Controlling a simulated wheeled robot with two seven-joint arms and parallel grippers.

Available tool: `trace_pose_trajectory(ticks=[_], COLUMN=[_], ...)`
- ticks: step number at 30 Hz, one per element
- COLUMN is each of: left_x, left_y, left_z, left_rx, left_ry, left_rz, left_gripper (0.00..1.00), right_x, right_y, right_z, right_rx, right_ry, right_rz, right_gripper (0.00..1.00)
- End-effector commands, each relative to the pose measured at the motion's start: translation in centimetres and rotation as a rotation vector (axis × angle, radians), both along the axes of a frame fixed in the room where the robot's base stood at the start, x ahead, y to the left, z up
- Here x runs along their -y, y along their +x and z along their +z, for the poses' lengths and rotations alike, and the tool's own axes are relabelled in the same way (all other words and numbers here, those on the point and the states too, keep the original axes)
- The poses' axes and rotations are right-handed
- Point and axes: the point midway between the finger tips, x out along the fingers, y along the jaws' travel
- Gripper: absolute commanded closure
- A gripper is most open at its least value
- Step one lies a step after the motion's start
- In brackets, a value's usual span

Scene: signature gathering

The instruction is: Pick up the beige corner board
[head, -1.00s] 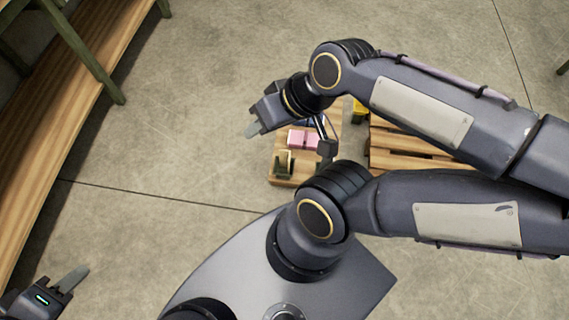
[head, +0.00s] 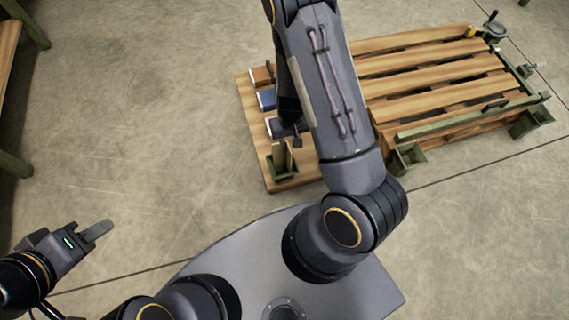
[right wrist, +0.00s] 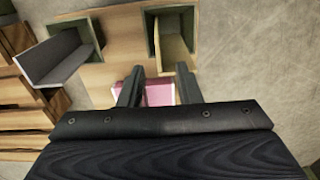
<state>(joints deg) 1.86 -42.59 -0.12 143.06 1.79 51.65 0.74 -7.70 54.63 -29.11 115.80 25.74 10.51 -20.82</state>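The beige corner board (right wrist: 172,54) stands in a dark green holder (right wrist: 186,20) at the top of the right wrist view. In the head view the board (head: 280,154) and its holder (head: 283,170) are at the near end of a wooden board. My right gripper (right wrist: 158,86) is open, with its fingers apart, over a pink block (right wrist: 160,94). It is beside the beige corner board, not around it. In the head view my forearm partly hides the right gripper (head: 290,132).
A slatted wooden pallet (head: 440,70) with green fittings stands right of the wooden board (head: 250,110). A blue block (head: 265,99) and a brown block (head: 261,76) lie further back. A grey angled piece (right wrist: 62,57) sits left in the wrist view. Floor to the left is clear.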

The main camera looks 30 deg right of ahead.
Motion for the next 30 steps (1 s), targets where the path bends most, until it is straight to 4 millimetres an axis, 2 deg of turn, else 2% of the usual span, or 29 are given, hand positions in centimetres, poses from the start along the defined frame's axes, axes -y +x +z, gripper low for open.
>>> trace_pose_trajectory(ticks=[1,3,11,19,27,28,30], left_x=[0.0,0.0,0.0,0.0,0.0,0.0,0.0], left_y=[0.0,0.0,0.0,0.0,0.0,0.0,0.0], left_z=[-0.6,-1.0,-2.2,-4.7,-4.8,-4.8,-4.8], left_rx=[0.000,0.000,0.000,0.000,0.000,0.000,0.000], left_ry=[0.000,0.000,0.000,0.000,0.000,0.000,0.000], left_rz=[0.000,0.000,0.000,0.000,0.000,0.000,0.000], left_gripper=[0.64,0.64,0.64,0.64,0.64,0.64,0.64], right_x=[0.2,0.3,0.3,0.2,0.2,0.2,0.2], right_y=[-0.1,-0.2,-0.1,0.0,0.0,0.0,0.0], right_z=[-1.2,-2.1,-4.5,-8.5,-8.8,-8.8,-8.8], right_rx=[-0.005,-0.008,-0.008,-0.010,-0.008,-0.008,-0.008], right_ry=[-0.011,-0.017,-0.017,-0.015,-0.016,-0.016,-0.016], right_rz=[0.004,0.006,0.005,0.006,0.006,0.006,0.006], right_gripper=[0.69,0.69,0.69,0.69,0.69,0.70,0.80])
